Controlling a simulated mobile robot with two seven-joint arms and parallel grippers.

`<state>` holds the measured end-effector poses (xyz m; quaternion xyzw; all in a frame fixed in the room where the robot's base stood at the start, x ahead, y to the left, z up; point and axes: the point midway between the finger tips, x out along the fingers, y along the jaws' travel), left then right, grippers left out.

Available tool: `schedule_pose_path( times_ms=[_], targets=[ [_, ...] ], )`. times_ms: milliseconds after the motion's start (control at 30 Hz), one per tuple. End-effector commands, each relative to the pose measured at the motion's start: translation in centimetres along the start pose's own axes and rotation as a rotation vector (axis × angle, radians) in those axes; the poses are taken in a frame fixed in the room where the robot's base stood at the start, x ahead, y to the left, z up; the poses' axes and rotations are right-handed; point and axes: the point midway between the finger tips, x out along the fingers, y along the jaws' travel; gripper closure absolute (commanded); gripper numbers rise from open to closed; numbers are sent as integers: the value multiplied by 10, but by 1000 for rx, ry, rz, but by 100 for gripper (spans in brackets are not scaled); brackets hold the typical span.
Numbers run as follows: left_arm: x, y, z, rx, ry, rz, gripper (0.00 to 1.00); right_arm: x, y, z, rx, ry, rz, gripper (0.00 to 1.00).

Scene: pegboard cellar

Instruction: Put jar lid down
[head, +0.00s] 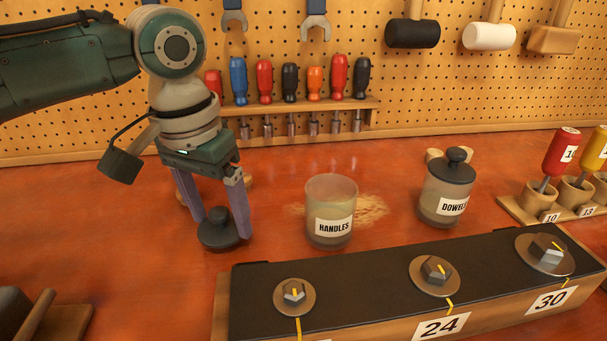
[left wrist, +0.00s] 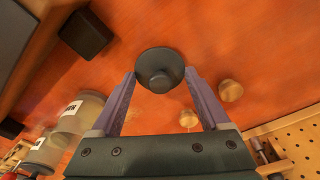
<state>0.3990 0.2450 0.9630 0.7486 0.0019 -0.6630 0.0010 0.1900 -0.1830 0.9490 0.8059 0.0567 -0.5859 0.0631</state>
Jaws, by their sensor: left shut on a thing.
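My left gripper (head: 220,232) is shut on a dark jar lid (head: 218,237) with a round knob. The lid is level with its knob up, at or just above the red bench top; I cannot tell whether it touches. In the left wrist view the lid (left wrist: 160,71) sits between the two purple fingers of the gripper (left wrist: 162,80). The open glass jar labelled HANDLES (head: 331,208) stands to the right of the lid, without a lid on it. The jar labelled DOWELS (head: 444,195) stands further right with its dark lid on. My right gripper is not in view.
A long block (head: 380,290) with bolts and numbers 24 and 30 runs along the front. A screwdriver stand (head: 519,212) is at the right. A wooden round knob (left wrist: 231,91) lies near the gripper. The pegboard (head: 450,90) with tools closes off the back.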

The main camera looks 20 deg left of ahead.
Motion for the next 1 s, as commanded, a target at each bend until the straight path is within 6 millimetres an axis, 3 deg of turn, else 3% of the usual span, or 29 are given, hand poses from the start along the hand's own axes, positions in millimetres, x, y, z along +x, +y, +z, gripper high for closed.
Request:
schedule_pose_path(
  times_ms=[100,467,500,667,1000],
  targets=[
    [14,0,2,1,0,-1,74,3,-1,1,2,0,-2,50],
    [17,0,2,0,1,0,74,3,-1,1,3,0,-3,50],
    [17,0,2,0,1,-1,19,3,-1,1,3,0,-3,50],
    [17,0,2,1,1,-1,1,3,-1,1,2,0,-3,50],
    [9,0,1,1,2,0,0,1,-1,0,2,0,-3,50]
  ],
)
